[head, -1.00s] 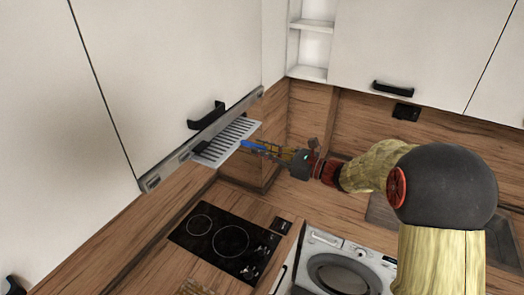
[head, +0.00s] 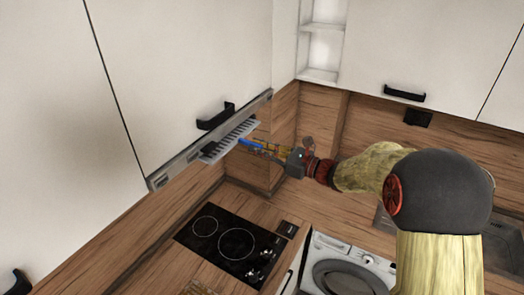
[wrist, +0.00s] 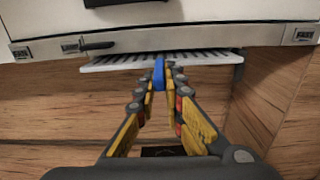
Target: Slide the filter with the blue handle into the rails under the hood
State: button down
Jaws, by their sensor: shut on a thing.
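The filter (head: 228,141) is a pale slotted panel with a blue handle (head: 250,143). In the head view it lies beneath the hood's front strip (head: 210,138), with only its near part showing. In the wrist view the filter (wrist: 205,58) spans below the hood strip (wrist: 190,40), roughly level, its far part hidden behind the strip. My gripper (head: 262,147) is shut on the blue handle, which stands between its fingertips in the wrist view (wrist: 159,75). The rails themselves are hidden from both views.
A black cooktop (head: 230,245) lies on the wooden counter below. A washing machine (head: 345,268) is to its right. White wall cabinets (head: 180,75) with black handles stand above the hood strip. The space between filter and cooktop is clear.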

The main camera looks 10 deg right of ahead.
jog(key=shift+x, duration=0.95)
jog(key=c, duration=1.8)
grip_release()
jog(key=shift+s+d+f, duration=0.1)
jog(key=shift+d, duration=0.05)
jog(key=v, duration=0.3)
jog(key=f+b+v, duration=0.1)
jog(key=v, duration=0.6)
jog(key=shift+s+d+f+b, duration=0.25)
jog(key=shift+d+f+b, duration=0.05)
jog(key=shift+f+b, duration=0.1)
